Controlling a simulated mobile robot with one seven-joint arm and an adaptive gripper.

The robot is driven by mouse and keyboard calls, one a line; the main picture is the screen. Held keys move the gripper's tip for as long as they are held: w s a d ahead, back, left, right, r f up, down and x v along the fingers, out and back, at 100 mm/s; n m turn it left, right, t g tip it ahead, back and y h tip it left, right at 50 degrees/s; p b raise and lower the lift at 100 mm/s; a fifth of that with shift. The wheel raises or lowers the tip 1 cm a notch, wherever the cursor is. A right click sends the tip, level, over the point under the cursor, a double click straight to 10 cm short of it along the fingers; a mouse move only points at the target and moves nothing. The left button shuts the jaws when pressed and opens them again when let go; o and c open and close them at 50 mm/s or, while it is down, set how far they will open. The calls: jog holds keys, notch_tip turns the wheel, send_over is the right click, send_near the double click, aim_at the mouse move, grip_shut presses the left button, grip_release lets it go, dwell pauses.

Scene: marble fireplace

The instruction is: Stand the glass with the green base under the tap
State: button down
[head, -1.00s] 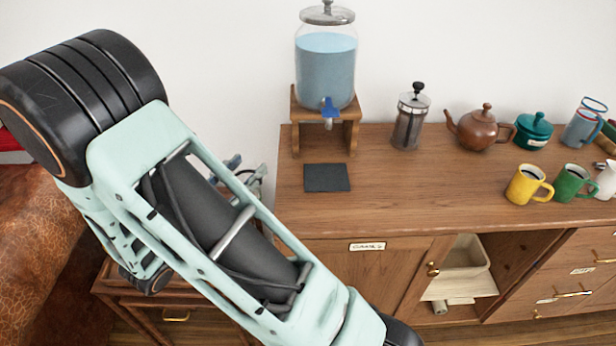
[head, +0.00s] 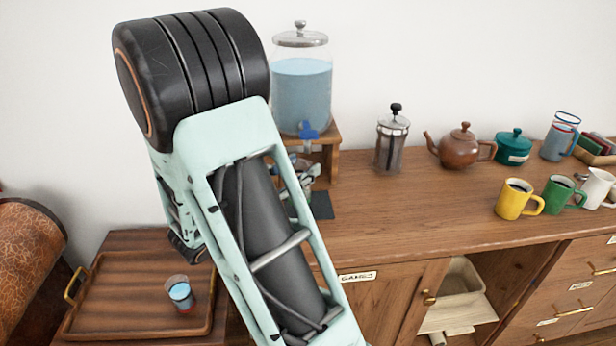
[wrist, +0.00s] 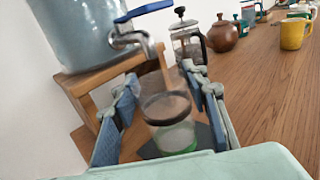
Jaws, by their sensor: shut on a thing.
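My gripper (wrist: 162,98) is shut on the glass with the green base (wrist: 172,122), with a finger on each side. The glass is clear and looks upright and empty, with a dark rim and a green bottom. The tap (wrist: 135,36) has a blue handle and is on the water dispenser (head: 301,95); it also shows in the head view (head: 308,131). The glass is close to the spout, below it in the wrist picture. A dark mat (head: 321,205) lies under that area; I cannot tell whether the glass touches it. My arm partly hides the gripper in the head view.
The dispenser stands on a wooden stand (head: 330,150). A French press (head: 391,140), brown teapot (head: 462,146) and several mugs are to the right. Another glass with blue liquid (head: 180,295) stands on a tray (head: 120,300) at lower left. The cabinet top's front middle is clear.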

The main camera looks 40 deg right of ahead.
aim_at(306, 163)
jog(key=x, duration=0.3)
jog(key=shift+d, duration=0.15)
jog(key=shift+w+d+f+b, duration=0.1)
jog(key=shift+f+b, duration=0.55)
jog(key=shift+f, duration=1.05)
jog(key=shift+f, duration=0.15)
jog(key=c, duration=1.1)
grip_release()
jog(key=shift+c, duration=0.2)
